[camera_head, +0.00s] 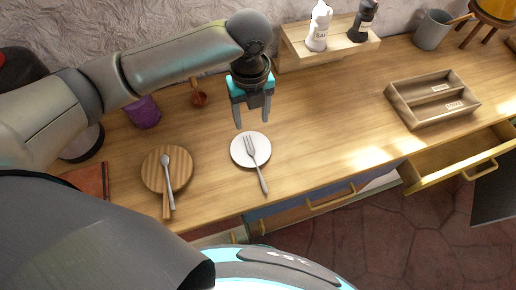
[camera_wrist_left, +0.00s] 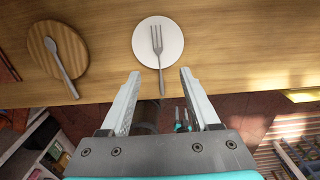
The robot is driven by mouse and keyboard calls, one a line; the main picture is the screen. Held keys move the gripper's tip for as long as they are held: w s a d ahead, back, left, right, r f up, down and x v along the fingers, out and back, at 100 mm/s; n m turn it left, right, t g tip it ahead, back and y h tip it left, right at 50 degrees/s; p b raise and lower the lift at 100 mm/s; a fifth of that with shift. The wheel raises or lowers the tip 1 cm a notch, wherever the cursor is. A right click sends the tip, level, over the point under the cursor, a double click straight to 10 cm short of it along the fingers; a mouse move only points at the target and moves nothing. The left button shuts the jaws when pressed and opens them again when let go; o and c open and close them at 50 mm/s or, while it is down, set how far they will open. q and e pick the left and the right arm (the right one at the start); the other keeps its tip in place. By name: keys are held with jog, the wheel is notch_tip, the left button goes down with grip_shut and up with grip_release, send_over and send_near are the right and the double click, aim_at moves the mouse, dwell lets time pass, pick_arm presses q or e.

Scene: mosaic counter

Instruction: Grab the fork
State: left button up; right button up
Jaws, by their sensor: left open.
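The fork (camera_head: 257,165) is silver and lies across a small white plate (camera_head: 237,151) on the wooden counter. Its tines are on the plate and its handle reaches past the plate's near rim. My left gripper (camera_head: 253,119) is open and empty, above the counter at the plate's far side. In the left wrist view the fork (camera_wrist_left: 158,52) and the plate (camera_wrist_left: 174,33) show beyond the two spread fingers (camera_wrist_left: 159,76), with the fork's handle lying between them in the picture.
A round wooden board (camera_head: 152,172) with a spoon (camera_head: 168,180) lies left of the plate. A purple cup (camera_head: 144,112) stands behind it. A divided wooden tray (camera_head: 400,98) and an open drawer (camera_head: 440,165) are at the right. The counter between plate and tray is clear.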

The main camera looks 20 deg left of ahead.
pick_arm(q)
send_over(251, 151)
notch_tip(251, 151, down, 4)
jog(key=f, duration=0.1)
jog(key=f+b, duration=0.1)
jog(key=f, duration=0.1)
jog(key=shift+s+d+f, duration=0.1)
jog(key=shift+d, duration=0.1)
jog(key=shift+f, duration=0.85)
notch_tip(251, 151, down, 4)
jog(key=shift+a+r+b, duration=0.15)
jog(key=shift+b, duration=0.2)
jog(key=shift+f, duration=0.5)
jog(key=shift+c, duration=0.5)
grip_shut()
pick_arm(e)
jog(key=s+f, duration=0.2)
jog(key=shift+s, duration=0.35)
